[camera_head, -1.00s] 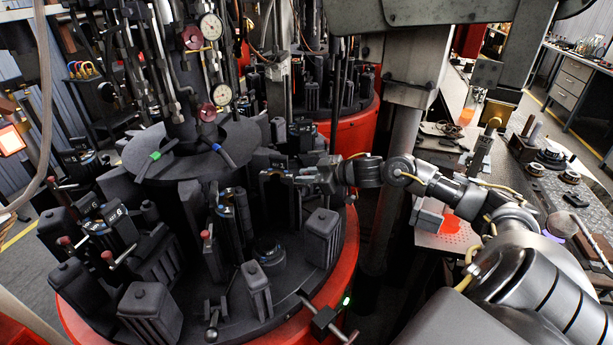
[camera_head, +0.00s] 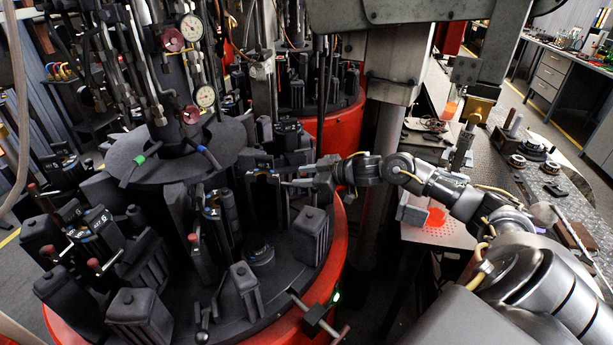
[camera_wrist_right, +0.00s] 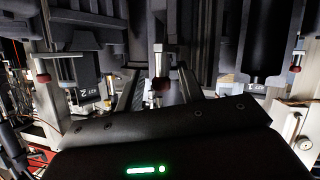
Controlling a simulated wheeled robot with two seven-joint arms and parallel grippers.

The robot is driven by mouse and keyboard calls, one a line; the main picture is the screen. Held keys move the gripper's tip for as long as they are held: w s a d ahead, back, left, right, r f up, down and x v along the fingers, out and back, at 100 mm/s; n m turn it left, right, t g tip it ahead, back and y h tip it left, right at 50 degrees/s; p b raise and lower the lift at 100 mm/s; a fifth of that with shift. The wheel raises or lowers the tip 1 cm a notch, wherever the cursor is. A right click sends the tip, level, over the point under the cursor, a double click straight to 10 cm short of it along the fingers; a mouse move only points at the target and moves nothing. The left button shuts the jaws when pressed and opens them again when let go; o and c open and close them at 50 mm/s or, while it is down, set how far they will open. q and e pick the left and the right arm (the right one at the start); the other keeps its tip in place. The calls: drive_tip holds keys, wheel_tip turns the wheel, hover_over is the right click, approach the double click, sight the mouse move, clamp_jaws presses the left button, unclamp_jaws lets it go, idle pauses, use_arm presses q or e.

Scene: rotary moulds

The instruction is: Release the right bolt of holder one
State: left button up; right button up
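My right gripper (camera_head: 285,181) reaches in from the right at the holders on the rotary mould machine, beside a dark holder with a blue-marked top. In the right wrist view its two fingers (camera_wrist_right: 160,92) stand apart. A metal bolt with a dark red knob (camera_wrist_right: 160,82) shows between them, a little beyond; I cannot tell whether they touch it. Two other red-knobbed bolts stand at the left (camera_wrist_right: 42,78) and right (camera_wrist_right: 295,68) of that view. I cannot read which holder is number one. My left gripper is not in view.
The round black machine table has a red rim (camera_head: 338,245) and carries several dark mould blocks (camera_head: 311,232). A central column with a black disc (camera_head: 175,150) and gauges rises behind. A steel post (camera_head: 385,130) stands close behind my right forearm.

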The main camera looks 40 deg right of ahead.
drive_tip(key=shift+s, duration=0.1)
drive_tip(key=b+v, duration=0.2)
drive_tip(key=v, duration=0.8)
drive_tip(key=shift+s, duration=0.25)
drive_tip(key=shift+d+r, duration=0.15)
idle(0.6)
